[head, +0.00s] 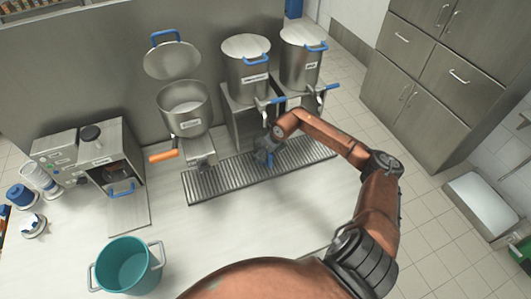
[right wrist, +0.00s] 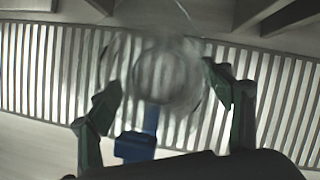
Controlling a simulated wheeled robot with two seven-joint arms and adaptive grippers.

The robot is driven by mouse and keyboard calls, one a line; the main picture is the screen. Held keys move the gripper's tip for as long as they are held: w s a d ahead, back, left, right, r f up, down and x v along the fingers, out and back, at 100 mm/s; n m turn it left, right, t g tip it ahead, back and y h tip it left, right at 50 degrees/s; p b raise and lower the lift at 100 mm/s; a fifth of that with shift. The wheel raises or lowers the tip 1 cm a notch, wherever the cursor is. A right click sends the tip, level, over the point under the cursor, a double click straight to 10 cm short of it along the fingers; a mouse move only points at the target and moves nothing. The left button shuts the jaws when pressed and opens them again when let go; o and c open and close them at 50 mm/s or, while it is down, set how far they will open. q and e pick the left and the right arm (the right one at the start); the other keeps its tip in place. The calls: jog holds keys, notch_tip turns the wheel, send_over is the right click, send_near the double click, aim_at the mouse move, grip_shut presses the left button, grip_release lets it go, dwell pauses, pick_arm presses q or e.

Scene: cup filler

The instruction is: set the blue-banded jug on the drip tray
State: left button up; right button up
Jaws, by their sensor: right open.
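The drip tray (head: 215,182) is a long ribbed metal grate on the counter, below the dispensers. My right gripper (head: 265,157) is low over the middle of the tray. In the right wrist view its fingers (right wrist: 165,90) are spread apart. Between and beyond them is a clear round jug (right wrist: 166,72) with a blue handle part (right wrist: 135,146), seen against the tray's slats. The fingers appear apart from the jug's wall. I cannot make out its band. In the head view the gripper mostly hides the jug. My left gripper is in neither view.
A steel pot with an orange handle (head: 163,156) and two lidded steel urns (head: 247,72) with taps stand behind the tray. A teal bucket (head: 125,267) stands at the front left, and a grey machine (head: 110,165) at the left. The counter in front of the tray is clear.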

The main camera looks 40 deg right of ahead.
jog(key=v, duration=1.2)
jog(key=shift+b, duration=0.3)
dwell(0.8)
